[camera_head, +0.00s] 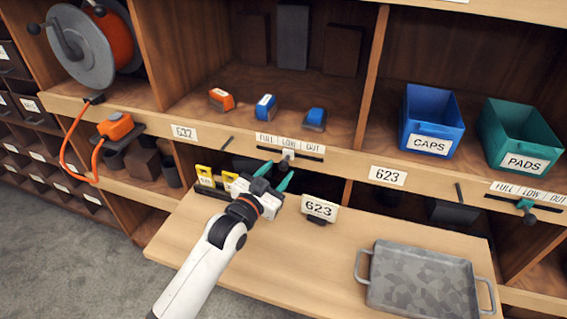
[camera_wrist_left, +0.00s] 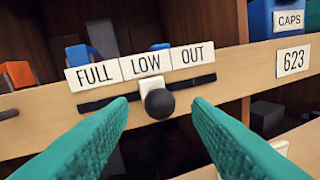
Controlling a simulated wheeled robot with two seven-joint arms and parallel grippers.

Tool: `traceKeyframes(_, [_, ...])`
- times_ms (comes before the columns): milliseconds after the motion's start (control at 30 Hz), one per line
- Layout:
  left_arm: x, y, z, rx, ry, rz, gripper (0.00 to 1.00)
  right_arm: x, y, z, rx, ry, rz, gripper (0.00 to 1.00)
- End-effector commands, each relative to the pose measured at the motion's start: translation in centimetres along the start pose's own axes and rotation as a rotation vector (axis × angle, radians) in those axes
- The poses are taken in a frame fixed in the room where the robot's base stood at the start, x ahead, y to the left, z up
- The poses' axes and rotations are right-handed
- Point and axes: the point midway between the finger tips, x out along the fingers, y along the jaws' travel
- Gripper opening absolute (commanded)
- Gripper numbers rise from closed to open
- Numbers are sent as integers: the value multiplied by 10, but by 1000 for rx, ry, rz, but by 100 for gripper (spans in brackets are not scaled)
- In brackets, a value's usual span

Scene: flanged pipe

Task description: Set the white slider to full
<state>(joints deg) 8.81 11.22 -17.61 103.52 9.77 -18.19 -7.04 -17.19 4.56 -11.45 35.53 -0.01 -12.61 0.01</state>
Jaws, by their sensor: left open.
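The white slider (camera_head: 288,154) sits in a dark slot on the shelf's front edge, under a FULL, LOW, OUT label strip (camera_head: 281,142). In the left wrist view the white slider (camera_wrist_left: 152,84) has a dark round knob and stands under LOW, mid-slot; FULL is at the left end. My left gripper (camera_head: 277,175) is open, with teal fingers, just in front of and below the slider. In the left wrist view its fingertips lie to the left and right of the knob, with gaps on both sides. My right gripper is not in view.
A second slider (camera_head: 525,204), teal, has its own label strip at the right. A 623 sign (camera_head: 319,208) and yellow tags (camera_head: 205,176) stand near my left gripper. A grey tray (camera_head: 420,279) lies on the board at right. Blue CAPS (camera_head: 430,122) and green PADS (camera_head: 521,137) bins sit above.

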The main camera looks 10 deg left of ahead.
Motion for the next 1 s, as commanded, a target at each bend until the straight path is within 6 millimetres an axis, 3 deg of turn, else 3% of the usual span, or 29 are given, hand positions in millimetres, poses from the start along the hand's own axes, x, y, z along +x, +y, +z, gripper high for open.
traceKeyframes(233, [32,0,1,0,0,0,45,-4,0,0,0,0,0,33])
traceKeyframes(600, [37,0,0,1,0,0,45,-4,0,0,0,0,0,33])
traceKeyframes(900, [37,0,0,1,1,0,0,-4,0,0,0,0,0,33])
traceKeyframes(1000, [37,0,0,1,1,0,0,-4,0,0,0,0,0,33])
